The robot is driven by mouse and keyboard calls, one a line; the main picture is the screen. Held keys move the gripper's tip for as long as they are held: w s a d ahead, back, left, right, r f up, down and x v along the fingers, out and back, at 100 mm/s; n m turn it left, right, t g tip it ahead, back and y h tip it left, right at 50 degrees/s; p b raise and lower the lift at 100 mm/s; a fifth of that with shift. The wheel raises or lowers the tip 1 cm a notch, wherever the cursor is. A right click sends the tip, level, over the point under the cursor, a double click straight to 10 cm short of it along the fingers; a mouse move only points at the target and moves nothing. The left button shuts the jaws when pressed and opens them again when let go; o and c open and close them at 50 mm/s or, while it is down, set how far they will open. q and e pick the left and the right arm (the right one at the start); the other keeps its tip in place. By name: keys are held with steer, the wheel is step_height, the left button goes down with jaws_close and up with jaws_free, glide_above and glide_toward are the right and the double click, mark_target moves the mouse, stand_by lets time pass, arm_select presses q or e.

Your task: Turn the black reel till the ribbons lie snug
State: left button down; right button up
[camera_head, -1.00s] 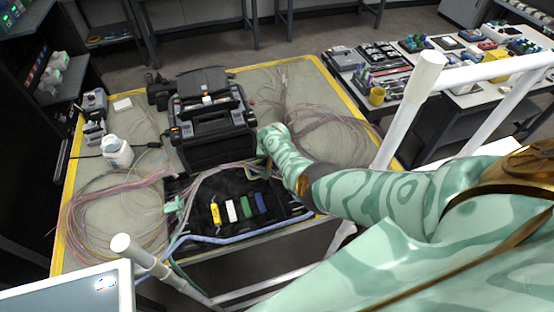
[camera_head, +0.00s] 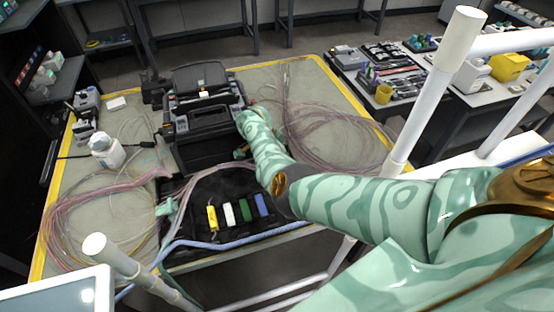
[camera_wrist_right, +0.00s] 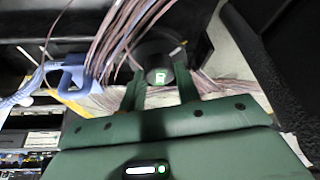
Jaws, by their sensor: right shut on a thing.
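The black reel (camera_wrist_right: 156,52) is a dark round piece in the right wrist view, with a small pale green label on its near side. My right gripper (camera_wrist_right: 161,80) has its two green fingers on either side of the reel's near part and is shut on it. Pinkish ribbons (camera_wrist_right: 118,45) run beside the reel, and more pass to its right. In the head view the ribbons lie in loose loops at the left (camera_head: 85,215) and right (camera_head: 335,135) of the table. My right forearm hides the reel there.
The black splicer (camera_head: 205,120) stands at the table's middle. A black mat (camera_head: 195,192) holds yellow, white, green and blue blocks. A white bottle (camera_head: 106,150) stands at left. A lavender clip (camera_wrist_right: 70,76) sits left of the ribbons in the wrist view.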

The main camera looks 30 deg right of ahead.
steer(key=shift+f+m+b, duration=0.1)
steer(key=shift+m+b, duration=0.2)
steer(key=shift+m, duration=0.1)
steer(key=o, duration=0.7)
steer(key=p+v, duration=0.6)
steer(key=v, duration=1)
steer(key=shift+w+r, duration=0.25)
steer(key=shift+w, duration=0.1)
